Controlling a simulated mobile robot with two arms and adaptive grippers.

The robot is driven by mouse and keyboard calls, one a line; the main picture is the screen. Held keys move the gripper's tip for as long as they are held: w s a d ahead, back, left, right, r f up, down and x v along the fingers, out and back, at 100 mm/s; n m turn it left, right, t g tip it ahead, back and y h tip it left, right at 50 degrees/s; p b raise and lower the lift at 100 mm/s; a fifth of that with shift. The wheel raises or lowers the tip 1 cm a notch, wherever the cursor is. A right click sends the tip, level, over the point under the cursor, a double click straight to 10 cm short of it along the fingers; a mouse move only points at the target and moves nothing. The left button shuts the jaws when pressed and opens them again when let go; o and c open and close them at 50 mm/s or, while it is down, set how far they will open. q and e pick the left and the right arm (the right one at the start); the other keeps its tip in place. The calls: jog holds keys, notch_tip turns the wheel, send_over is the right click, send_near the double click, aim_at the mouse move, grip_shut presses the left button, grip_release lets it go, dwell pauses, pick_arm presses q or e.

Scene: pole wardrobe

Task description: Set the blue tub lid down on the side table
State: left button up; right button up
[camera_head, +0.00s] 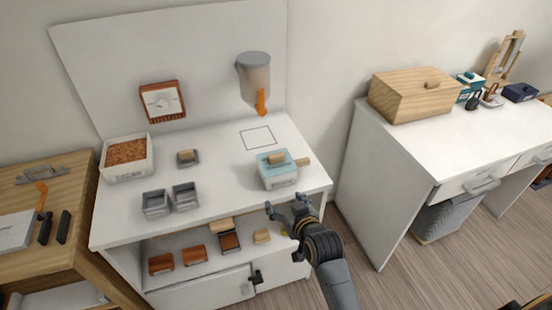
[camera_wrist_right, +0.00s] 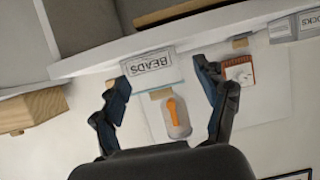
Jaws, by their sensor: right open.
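The blue tub lid (camera_head: 268,167) sits on a pale tub (camera_head: 281,181) near the right end of the white worktop, with a wooden knob on top. A wooden side table (camera_head: 80,244) stands at the left. My left gripper is not in view.
On the worktop (camera_head: 222,199) are a bin of brown bits (camera_head: 127,158), small metal trays (camera_head: 155,203) and a wall dispenser (camera_head: 255,80) above. The side table holds tools and a pale box (camera_head: 14,230). A white desk (camera_head: 405,150) with a wooden box (camera_head: 418,97) stands right.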

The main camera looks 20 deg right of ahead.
jog(key=t, duration=0.2)
send_near(276, 154)
jog(key=w, duration=0.1)
jog(key=w+a+f, duration=0.1)
jog(key=w, duration=0.1)
jog(key=shift+w+a+f, duration=0.1)
jog(key=shift+w+f, duration=0.15)
jog(key=shift+d+p+x, duration=0.1)
jog(key=shift+d+x, duration=0.05)
jog(key=shift+x, duration=0.85)
jog(key=shift+d+p+x, duration=0.15)
jog(key=shift+x, duration=0.9)
jog(key=shift+d+p+x, duration=0.1)
jog(key=shift+d+x, duration=0.1)
jog(key=shift+x, duration=0.8)
jog(key=shift+w+r, duration=0.1)
jog(key=shift+r, duration=0.05)
jog(key=c, duration=1.1)
jog(key=shift+r, duration=0.15)
jog(key=shift+c, duration=0.2)
